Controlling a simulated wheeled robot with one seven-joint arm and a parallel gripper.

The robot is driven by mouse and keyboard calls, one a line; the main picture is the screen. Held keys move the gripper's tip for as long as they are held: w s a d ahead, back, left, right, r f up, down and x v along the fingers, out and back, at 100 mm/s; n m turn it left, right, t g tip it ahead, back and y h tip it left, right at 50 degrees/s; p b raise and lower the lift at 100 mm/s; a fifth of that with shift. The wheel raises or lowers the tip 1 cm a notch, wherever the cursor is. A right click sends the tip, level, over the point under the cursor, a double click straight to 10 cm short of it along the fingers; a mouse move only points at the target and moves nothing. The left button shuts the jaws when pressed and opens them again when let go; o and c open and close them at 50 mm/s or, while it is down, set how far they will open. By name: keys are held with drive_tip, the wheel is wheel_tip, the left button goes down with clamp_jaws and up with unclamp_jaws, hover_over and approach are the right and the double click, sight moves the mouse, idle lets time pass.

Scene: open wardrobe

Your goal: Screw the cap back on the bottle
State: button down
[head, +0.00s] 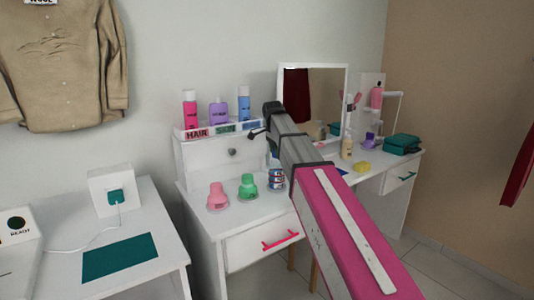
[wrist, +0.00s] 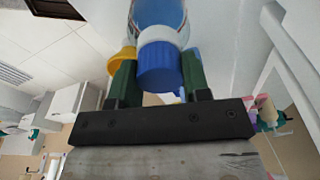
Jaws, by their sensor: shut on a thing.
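The bottle (head: 276,178), with a blue and white label, stands on the white dresser, partly behind my arm. In the wrist view the bottle (wrist: 160,14) is at the top, with its pale shoulder towards me. The blue cap (wrist: 158,66) is at the bottle's neck end, in line with it. My gripper (wrist: 159,77) has its green fingers on both sides of the cap and is shut on it. I cannot tell whether the cap's thread is engaged. In the head view my arm hides the fingers and the cap.
Pink (head: 217,196) and green (head: 248,187) containers stand left of the bottle. Several bottles stand on the raised shelf (head: 220,130) behind. The side table (head: 165,235) is at left.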

drive_tip(key=shift+m, duration=1.4)
drive_tip(key=shift+c, duration=1.4)
unclamp_jaws()
drive_tip(key=shift+s+a+r, duration=0.1)
drive_tip(key=shift+a+r, duration=0.05)
drive_tip(key=shift+r, duration=1.15)
drive_tip(key=shift+w+a+r, duration=0.1)
drive_tip(key=shift+a+r, duration=0.05)
drive_tip(key=shift+r, duration=1.2)
drive_tip(key=shift+s+a+r, duration=0.1)
drive_tip(key=shift+a+r, duration=0.05)
drive_tip(key=shift+r, duration=1.15)
